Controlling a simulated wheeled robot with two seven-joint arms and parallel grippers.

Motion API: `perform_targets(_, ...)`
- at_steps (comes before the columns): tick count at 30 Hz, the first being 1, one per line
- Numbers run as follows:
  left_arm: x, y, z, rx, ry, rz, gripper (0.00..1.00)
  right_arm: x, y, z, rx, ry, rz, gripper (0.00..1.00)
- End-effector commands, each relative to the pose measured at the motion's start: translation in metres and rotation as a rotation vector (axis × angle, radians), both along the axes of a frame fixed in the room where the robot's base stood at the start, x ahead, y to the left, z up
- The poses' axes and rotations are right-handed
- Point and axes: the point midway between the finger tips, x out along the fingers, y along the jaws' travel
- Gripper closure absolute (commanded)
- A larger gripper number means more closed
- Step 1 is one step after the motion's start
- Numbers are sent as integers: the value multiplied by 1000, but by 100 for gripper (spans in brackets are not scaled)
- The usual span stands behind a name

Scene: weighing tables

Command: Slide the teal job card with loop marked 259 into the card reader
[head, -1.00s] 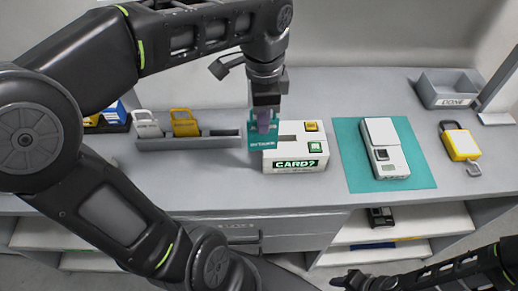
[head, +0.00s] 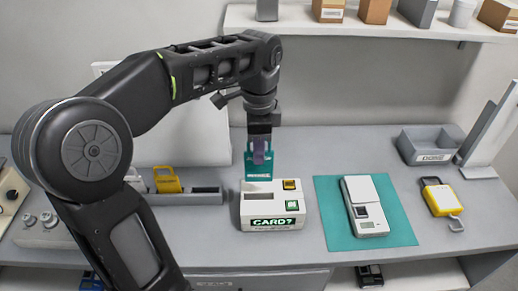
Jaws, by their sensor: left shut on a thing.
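The teal job card (head: 250,171) is upright in my left gripper (head: 260,150), over the left part of the card reader. Its writing is too small to read. My left gripper is shut on the card's upper part, pointing down. The card reader (head: 258,211) is a white box with a "CARD?" display, one yellow and one green button. The card's lower edge appears close to the reader's top; I cannot tell whether it touches or enters the slot. My right gripper is out of view.
A grey rack (head: 205,197) with a yellow looped card (head: 167,180) stands left of the reader, partly behind my left arm. A teal mat (head: 399,231) with a white device (head: 357,191) lies right. A yellow padlock-shaped item (head: 438,197) and a grey "DONE" tray (head: 410,153) are further right.

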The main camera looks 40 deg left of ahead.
Motion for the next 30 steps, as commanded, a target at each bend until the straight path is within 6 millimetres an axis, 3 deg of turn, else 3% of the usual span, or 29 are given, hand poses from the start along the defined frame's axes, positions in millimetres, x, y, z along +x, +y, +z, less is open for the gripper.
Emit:
perform_targets(8,0,0,-23,-1,1,0,100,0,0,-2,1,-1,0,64)
perform_targets(15,0,0,-46,0,-1,0,100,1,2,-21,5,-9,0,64)
perform_targets(30,0,0,-51,0,-1,0,100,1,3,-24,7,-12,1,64)
